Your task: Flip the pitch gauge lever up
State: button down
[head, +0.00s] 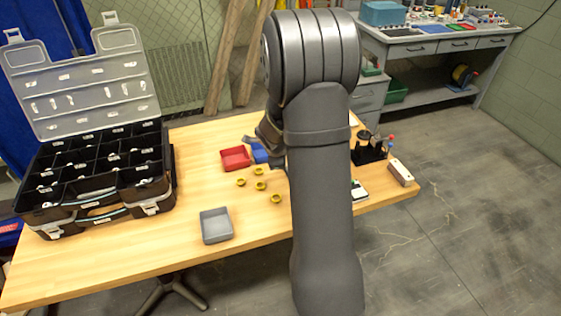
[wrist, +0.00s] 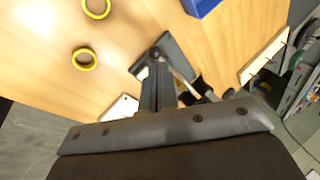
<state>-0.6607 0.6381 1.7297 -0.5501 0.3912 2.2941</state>
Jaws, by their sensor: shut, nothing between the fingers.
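My gripper (head: 257,136) is shut and empty above the table, beside the blue bin in the head view. A black stand (head: 371,153) with a red knob and a blue knob is at the table's right side, behind my arm. Dark parts that may belong to it show beyond the fingers in the wrist view. I cannot make out which part is the pitch gauge lever or how it is set. My arm hides part of the table between.
Yellow rings (head: 260,171), a red bin (head: 235,158), a blue bin (head: 260,153) and a grey tray (head: 216,225) lie left of my arm. A black organizer case (head: 108,172) stands open at left. A pale block (head: 400,172) is at the right edge.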

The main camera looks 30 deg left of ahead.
jog(key=shift+r, duration=0.1)
jog(key=s+r, duration=0.9)
jog(key=shift+s+a, duration=0.25)
jog(key=shift+a, duration=0.2)
dwell(0.4)
